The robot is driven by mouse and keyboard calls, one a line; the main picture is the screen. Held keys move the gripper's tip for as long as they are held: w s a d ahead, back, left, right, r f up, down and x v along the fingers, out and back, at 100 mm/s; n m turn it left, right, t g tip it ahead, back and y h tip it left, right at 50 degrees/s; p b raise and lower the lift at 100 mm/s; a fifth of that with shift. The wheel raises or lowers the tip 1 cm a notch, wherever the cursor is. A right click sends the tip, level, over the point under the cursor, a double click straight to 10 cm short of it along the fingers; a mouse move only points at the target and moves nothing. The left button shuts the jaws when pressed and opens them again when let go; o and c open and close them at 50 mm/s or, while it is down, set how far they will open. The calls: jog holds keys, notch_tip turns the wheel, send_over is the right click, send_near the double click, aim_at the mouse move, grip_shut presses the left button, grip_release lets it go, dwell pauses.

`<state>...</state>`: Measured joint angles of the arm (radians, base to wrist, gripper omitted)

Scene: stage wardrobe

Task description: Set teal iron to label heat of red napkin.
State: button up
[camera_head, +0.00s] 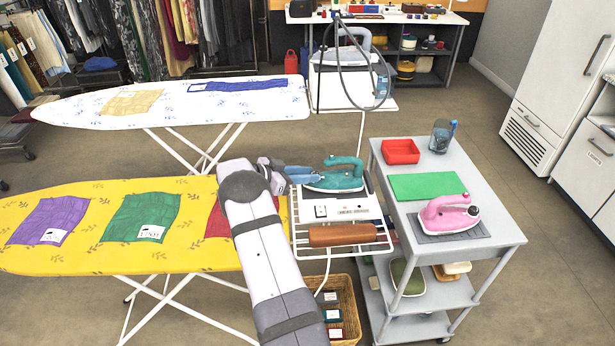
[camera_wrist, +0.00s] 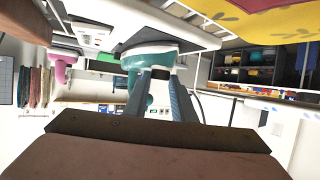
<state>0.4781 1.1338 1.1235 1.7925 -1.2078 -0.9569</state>
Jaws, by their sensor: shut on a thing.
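The teal iron (camera_head: 347,178) sits on the wire rest at the right end of the yellow ironing board (camera_head: 90,258). My gripper (camera_head: 300,175) reaches it from the left. In the wrist view my fingers (camera_wrist: 160,75) are close together against the teal iron (camera_wrist: 140,57); which part they grip is hard to tell. The red napkin (camera_head: 215,222) lies on the yellow board, largely hidden behind my arm. Its label is not visible. A small panel (camera_head: 340,211) with dark lettering, too small to read, is in front of the iron.
A brown roll (camera_head: 342,235) lies on the rest's front. Purple (camera_head: 54,219) and green (camera_head: 139,217) napkins with white labels lie left. A grey cart (camera_head: 500,228) at right holds a pink iron (camera_head: 448,215), red tray (camera_head: 400,151) and cup (camera_head: 441,138). A wicker basket (camera_head: 346,305) stands below.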

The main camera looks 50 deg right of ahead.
jog(key=shift+w+d+f+m+g+y+b, duration=0.15)
jog(key=shift+m+g+y+b, duration=0.25)
jog(key=shift+m+g+b, duration=0.55)
jog(key=shift+r+b, duration=0.2)
jog(key=shift+b, duration=0.25)
jog(key=o, duration=1.1)
jog(key=shift+w, duration=0.1)
jog(key=shift+b+v, duration=0.75)
jog(key=shift+v, duration=2.9)
jog(key=shift+c, duration=0.2)
